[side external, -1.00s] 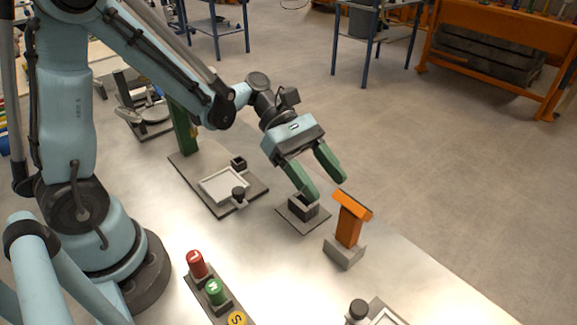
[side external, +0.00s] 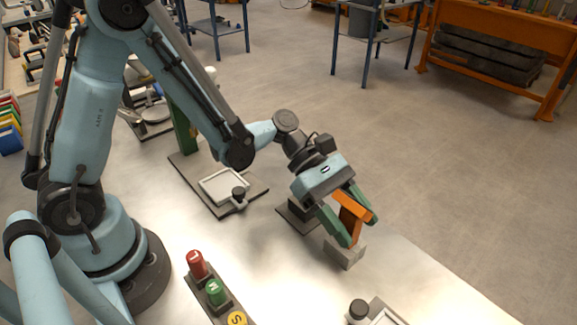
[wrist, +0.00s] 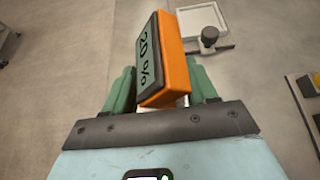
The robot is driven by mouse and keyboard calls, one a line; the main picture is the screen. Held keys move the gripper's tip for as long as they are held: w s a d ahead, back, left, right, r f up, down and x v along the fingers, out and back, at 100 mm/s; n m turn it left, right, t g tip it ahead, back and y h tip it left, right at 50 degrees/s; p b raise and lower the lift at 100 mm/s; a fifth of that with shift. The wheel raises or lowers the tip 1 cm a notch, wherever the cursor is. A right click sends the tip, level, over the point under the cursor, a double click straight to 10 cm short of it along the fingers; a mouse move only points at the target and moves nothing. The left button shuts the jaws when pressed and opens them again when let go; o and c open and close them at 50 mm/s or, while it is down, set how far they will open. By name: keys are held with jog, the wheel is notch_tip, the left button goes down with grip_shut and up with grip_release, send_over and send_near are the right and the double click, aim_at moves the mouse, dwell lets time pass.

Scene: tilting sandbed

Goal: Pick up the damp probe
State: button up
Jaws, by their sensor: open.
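The damp probe (side external: 349,211) is an orange T-shaped tool standing upright in a grey block holder (side external: 344,253) near the table's edge. In the wrist view, the probe (wrist: 179,62) shows a dark-framed display reading "20 %". My gripper (side external: 356,229) is open, with its green fingers on either side of the probe's upper part. In the wrist view, the green fingers (wrist: 163,88) flank the orange head left and right. Contact cannot be told. The probe's lower end is hidden by the holder and the near finger.
A dark square stand (side external: 297,215) sits just behind my gripper. A tray with a white-framed plate (side external: 222,186) lies further left. Red (side external: 197,264), green (side external: 216,293) and yellow (side external: 236,319) knobs stand at the front. Another black-knobbed fixture (side external: 358,312) is at the front right.

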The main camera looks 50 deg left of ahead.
aim_at(354, 203)
jog(key=c, duration=1)
jog(key=shift+r, duration=0.1)
jog(key=shift+r, duration=0.75)
jog(key=r, duration=0.2)
jog(key=shift+s+r, duration=0.2)
jog(key=shift+r, duration=0.2)
jog(key=s+d+r, duration=0.5)
jog(key=s+r, duration=0.1)
jog(key=s, duration=0.4)
jog(key=shift+r, duration=5.3)
